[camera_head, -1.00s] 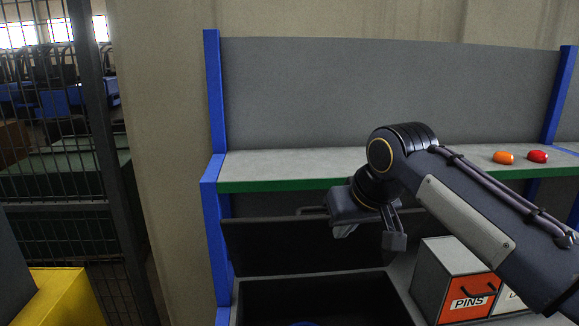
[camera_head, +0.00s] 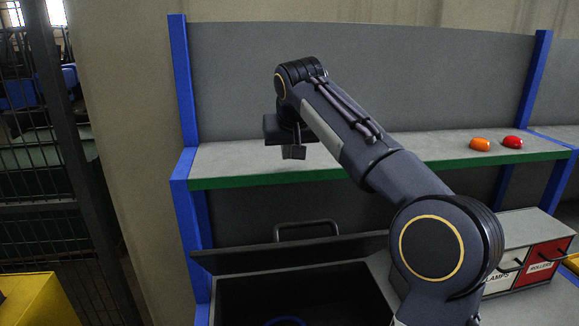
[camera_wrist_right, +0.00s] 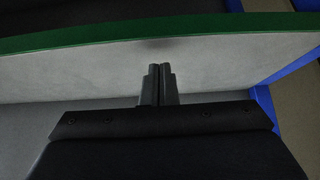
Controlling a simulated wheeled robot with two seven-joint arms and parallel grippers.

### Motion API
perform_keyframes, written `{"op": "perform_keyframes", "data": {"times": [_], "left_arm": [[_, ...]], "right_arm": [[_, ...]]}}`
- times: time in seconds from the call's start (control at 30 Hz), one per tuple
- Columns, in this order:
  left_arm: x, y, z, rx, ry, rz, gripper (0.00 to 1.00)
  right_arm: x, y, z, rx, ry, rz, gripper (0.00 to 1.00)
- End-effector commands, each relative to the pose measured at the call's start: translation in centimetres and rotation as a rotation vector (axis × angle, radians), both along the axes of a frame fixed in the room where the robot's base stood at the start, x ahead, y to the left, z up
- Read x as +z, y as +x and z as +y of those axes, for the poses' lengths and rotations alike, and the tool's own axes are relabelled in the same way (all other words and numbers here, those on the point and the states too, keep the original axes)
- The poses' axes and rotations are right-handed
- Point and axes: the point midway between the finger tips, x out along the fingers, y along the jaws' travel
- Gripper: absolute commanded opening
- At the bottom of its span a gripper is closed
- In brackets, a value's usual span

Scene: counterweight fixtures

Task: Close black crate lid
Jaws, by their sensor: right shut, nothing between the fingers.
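The black crate (camera_head: 206,313) stands open at the lower middle of the head view, below the shelf. Its dark lid (camera_head: 285,254) is raised along the back of the opening, and its handle (camera_head: 305,225) sticks up above the lid's edge. My right gripper (camera_head: 293,153) is above and behind the lid, in front of the grey back panel and near shelf height, apart from the handle. In the right wrist view its fingers (camera_wrist_right: 160,72) are together with nothing between them, over the pale shelf surface. My left gripper is not in view.
The grey shelf (camera_head: 235,162) has a green front edge and blue posts. An orange object (camera_head: 480,145) and a red object (camera_head: 513,142) lie on its right part. Labelled drawers (camera_head: 545,262) stand right of the crate. A blue rim (camera_head: 287,321) shows inside the crate.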

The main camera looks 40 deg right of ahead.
Motion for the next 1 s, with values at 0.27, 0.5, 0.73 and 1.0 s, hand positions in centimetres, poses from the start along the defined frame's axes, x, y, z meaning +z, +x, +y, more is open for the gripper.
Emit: {"op": "perform_keyframes", "data": {"times": [0.27, 0.5, 0.73, 1.0], "left_arm": [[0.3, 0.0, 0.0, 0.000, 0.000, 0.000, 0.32], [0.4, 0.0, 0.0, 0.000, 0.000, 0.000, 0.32], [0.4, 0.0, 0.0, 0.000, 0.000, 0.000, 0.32], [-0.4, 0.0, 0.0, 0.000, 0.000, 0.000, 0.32]], "right_arm": [[-2.4, -0.9, 0.5, 0.001, 0.000, -0.003, 0.00], [-2.9, -2.2, 1.2, 0.001, 0.000, -0.003, 0.00], [-2.9, -2.3, 1.2, 0.001, 0.000, -0.003, 0.00], [-3.2, -2.6, 1.4, 0.002, -0.011, -0.023, 0.00]]}}
